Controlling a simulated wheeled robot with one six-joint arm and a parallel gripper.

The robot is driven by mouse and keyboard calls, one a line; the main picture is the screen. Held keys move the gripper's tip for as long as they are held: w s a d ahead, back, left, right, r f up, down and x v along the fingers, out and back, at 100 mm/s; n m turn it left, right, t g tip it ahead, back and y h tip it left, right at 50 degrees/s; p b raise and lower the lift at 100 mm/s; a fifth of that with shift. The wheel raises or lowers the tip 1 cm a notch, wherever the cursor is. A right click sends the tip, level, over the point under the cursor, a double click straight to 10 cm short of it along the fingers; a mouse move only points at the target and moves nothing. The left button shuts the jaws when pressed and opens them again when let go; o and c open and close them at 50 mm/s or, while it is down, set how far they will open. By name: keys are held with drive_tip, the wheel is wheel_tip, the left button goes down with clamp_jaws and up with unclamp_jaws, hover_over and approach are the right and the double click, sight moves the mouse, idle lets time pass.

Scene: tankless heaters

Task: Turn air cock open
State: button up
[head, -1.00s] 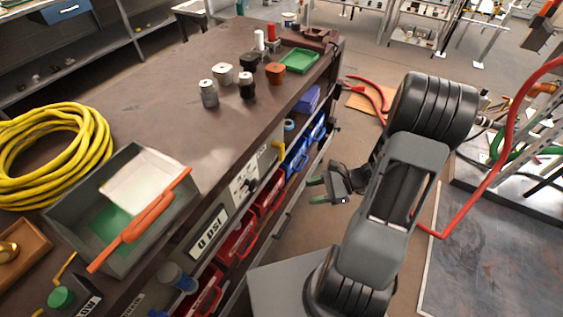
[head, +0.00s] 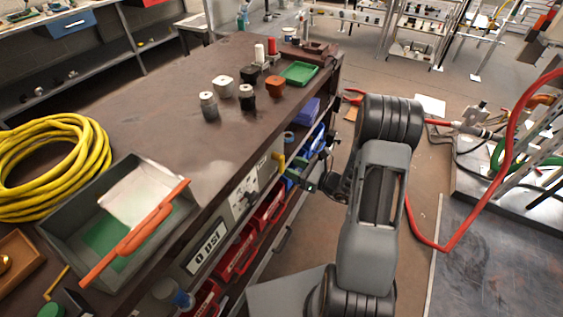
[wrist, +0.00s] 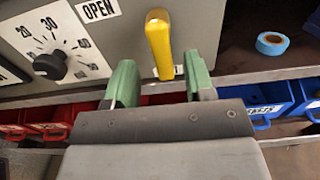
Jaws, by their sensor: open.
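The air cock's yellow handle (wrist: 160,45) points downward on the front of a grey panel (wrist: 120,50). An "OPEN" label (wrist: 97,9) is to its upper left, and another label behind the handle's lower end is mostly hidden. In the wrist view my gripper (wrist: 160,80) is open, with one green finger to each side of the handle's lower end. I cannot tell whether either finger touches it. In the head view the yellow handle (head: 279,160) is small, and my gripper (head: 298,180) is just in front of it, partly hidden by my arm.
A black dial knob (wrist: 48,65) is left of the handle. Red bins (head: 268,205) and blue bins (wrist: 268,98) sit below the panel. Blue tape (wrist: 272,43) lies on the shelf at right. A red hose (head: 430,240) hangs right of my arm. Floor shows beside the bench.

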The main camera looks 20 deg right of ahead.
sight(284, 163)
drive_tip(key=shift+x, duration=2.55)
drive_tip(key=shift+c, duration=0.4)
clamp_jaws()
